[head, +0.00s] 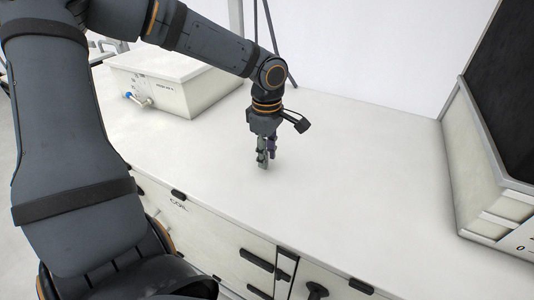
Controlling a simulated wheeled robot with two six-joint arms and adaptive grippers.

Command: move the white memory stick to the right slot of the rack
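My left gripper (265,160) points down over the middle of the white bench top (340,160), with its fingertips close to the surface. Its fingers look close together, but they are small and seen at an angle, so I cannot tell if they are shut or hold something thin. I see no white memory stick and no rack in the head view. My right gripper is not in view.
A white box (195,95) with a small valve on its front stands at the back left. A large pale unit with a dark panel (500,90) stands at the right. The bench top between them is bare. Cabinet fronts (215,235) lie below the front edge.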

